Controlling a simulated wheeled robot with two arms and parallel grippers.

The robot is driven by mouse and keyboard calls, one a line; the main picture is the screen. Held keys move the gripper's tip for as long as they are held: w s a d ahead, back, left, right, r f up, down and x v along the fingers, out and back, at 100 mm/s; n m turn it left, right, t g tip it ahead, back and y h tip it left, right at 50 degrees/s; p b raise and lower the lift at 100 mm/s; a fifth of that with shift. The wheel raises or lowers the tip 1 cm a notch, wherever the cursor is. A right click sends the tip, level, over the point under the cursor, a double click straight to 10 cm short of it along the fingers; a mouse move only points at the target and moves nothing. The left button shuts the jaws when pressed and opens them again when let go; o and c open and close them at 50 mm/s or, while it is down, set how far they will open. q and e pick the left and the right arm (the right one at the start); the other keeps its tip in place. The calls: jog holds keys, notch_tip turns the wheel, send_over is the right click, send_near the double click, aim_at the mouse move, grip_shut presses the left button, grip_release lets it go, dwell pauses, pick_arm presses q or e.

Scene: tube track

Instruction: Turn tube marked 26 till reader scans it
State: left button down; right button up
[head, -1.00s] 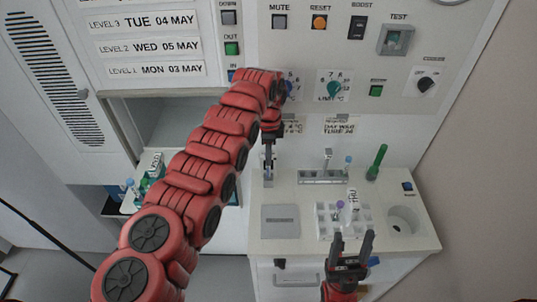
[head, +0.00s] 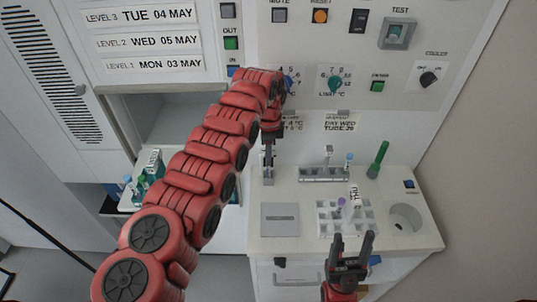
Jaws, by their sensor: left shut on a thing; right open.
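My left gripper (head: 268,166) points down at the back left of the white counter. It is shut on a slim thing, probably a tube, mostly hidden by the fingers; no number on it can be read. A small card (head: 340,123) on the wall behind reads DAY WED and a tube number that is blurred. My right gripper (head: 352,246) is open and empty, in front of the white tube rack (head: 325,225). In the rack stand a purple-capped tube (head: 342,202) and a tube with a white label (head: 355,197).
More tubes (head: 150,168) stand at left.

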pick_arm(q)
jog(key=shift+f, duration=0.25)
jog(key=c, duration=0.9)
grip_release()
jog(key=shift+o, duration=1.2)
jog(key=shift+s+r, duration=0.1)
jog(key=shift+r, duration=0.05)
jog(key=shift+w+r, duration=0.1)
jog(key=shift+w, duration=0.1)
